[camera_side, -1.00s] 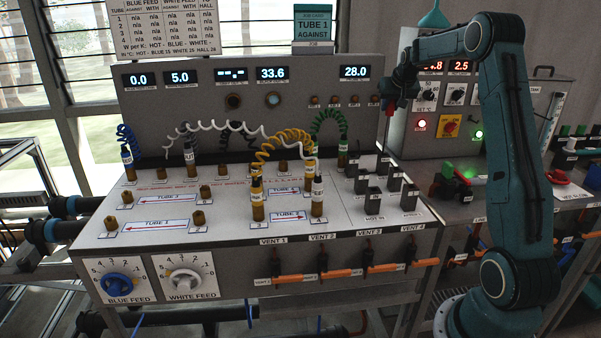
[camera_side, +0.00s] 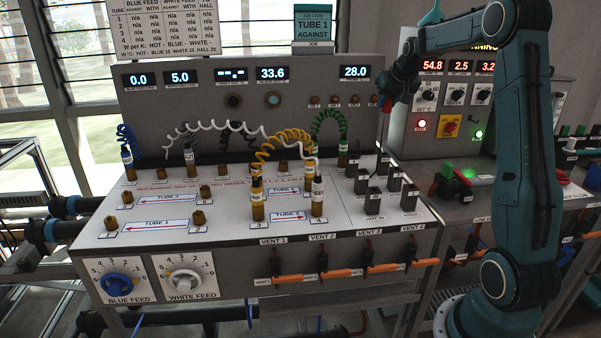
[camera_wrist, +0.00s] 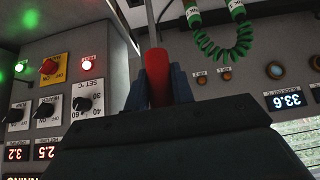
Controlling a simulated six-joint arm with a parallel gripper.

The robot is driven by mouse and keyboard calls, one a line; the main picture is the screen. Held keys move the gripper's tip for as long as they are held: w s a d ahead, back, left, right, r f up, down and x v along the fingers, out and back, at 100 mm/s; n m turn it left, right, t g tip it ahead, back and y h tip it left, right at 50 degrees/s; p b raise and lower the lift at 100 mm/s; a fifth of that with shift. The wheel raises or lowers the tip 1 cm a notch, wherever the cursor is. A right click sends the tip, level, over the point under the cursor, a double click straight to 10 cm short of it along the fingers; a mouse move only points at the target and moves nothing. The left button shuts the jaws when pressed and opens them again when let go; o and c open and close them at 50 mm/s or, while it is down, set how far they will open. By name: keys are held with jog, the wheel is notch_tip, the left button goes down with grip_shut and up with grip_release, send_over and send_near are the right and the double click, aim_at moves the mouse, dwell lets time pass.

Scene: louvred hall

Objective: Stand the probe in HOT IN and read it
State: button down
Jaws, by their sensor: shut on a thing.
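My gripper (camera_side: 393,92) is raised above the right part of the grey bench panel (camera_side: 345,215), in front of the upright display board. In the wrist view it (camera_wrist: 160,85) is shut on the red handle of the probe (camera_wrist: 157,78). A thin rod runs from the handle away from the jaws. In the side view the probe (camera_side: 387,106) is small and dark, its lower end hard to make out. Several small grey sockets stand on the panel below; the front one (camera_side: 375,201) has a label that seems to read HOT IN. The probe is apart from them.
A green coiled hose (camera_side: 328,120) stands close to the left of my gripper, with yellow hoses (camera_side: 283,145) further left. A heater cabinet (camera_side: 425,130) with lit displays and knobs stands on the right. The air above the sockets looks clear.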

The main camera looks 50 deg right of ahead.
jog(key=s+a+r+n+y, duration=0.1)
jog(key=s+a, duration=0.2)
jog(key=a, duration=0.5)
jog(key=s+a+n+t+y, duration=0.1)
jog(key=s+a+n, duration=0.1)
jog(key=a, duration=0.7)
jog(key=shift+s+r+n, duration=0.3)
jog(key=shift+s+r, duration=0.1)
jog(key=shift+s, duration=0.15)
jog(key=shift+f, duration=0.15)
notch_tip(320, 180, down, 7)
jog(key=shift+r, duration=0.2)
notch_tip(320, 180, down, 9)
jog(key=shift+r, duration=0.15)
dwell(3.5)
jog(key=c, duration=1.1)
grip_release()
jog(key=shift+r, duration=0.1)
